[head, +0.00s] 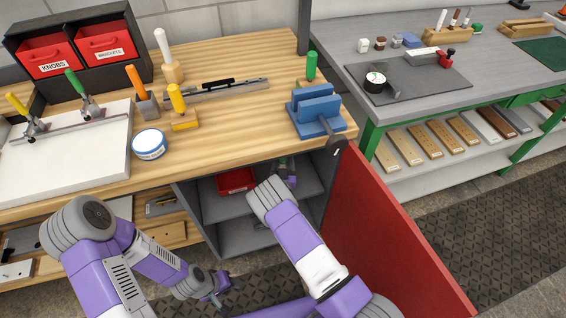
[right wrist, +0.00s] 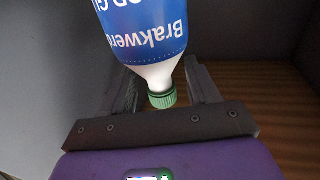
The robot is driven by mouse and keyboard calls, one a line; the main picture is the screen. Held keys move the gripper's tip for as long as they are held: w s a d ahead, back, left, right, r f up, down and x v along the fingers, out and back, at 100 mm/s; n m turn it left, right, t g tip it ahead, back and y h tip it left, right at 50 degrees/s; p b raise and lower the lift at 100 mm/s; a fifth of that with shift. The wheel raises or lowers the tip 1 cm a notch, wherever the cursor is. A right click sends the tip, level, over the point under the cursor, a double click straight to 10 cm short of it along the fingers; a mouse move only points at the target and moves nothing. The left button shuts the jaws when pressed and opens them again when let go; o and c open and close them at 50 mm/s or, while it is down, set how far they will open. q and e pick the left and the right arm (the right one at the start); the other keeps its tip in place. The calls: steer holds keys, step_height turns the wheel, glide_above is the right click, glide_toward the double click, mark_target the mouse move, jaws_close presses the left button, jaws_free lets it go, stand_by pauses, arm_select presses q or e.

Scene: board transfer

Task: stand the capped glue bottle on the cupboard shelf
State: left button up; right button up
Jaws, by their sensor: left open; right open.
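The glue bottle (right wrist: 150,35) shows in the right wrist view with a blue label, white shoulder and green cap (right wrist: 162,98). The cap end points toward my right gripper's palm. My right gripper (right wrist: 160,68) is open, one finger on each side of the bottle's neck; I cannot tell whether they touch it. In the head view the right gripper (head: 287,174) is inside the cupboard, and I cannot clearly make out the bottle there. The grey cupboard shelf (head: 222,206) is partly behind my right arm. My left gripper (head: 218,290) is open, low in front of the cupboard.
The red cupboard door (head: 385,240) stands open to the right of my right arm. A red bin (head: 236,181) sits inside the cupboard on the left. The wooden bench top (head: 235,135) is above, with a blue holder (head: 316,112) near its right corner.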

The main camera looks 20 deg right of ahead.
steer(key=shift+s+r, duration=0.15)
steer(key=p+v, duration=0.4)
steer(key=v, duration=0.7)
steer(key=s+d+f+m+g+y, duration=0.1)
steer(key=s+f+m+g+y, duration=0.15)
steer(key=s+f+g, duration=0.75)
steer(key=s+a+r+n+g+y, duration=0.1)
steer(key=s+a+r+g+y, duration=0.2)
steer(key=s, duration=0.5)
steer(key=s+a+r+n+g+y, duration=0.2)
steer(key=s+a+r+g+y, duration=0.1)
steer(key=s, duration=0.6)
steer(key=shift+a+r+g+y, duration=0.35)
steer(key=shift+a+g, duration=0.05)
steer(key=shift+g, duration=0.1)
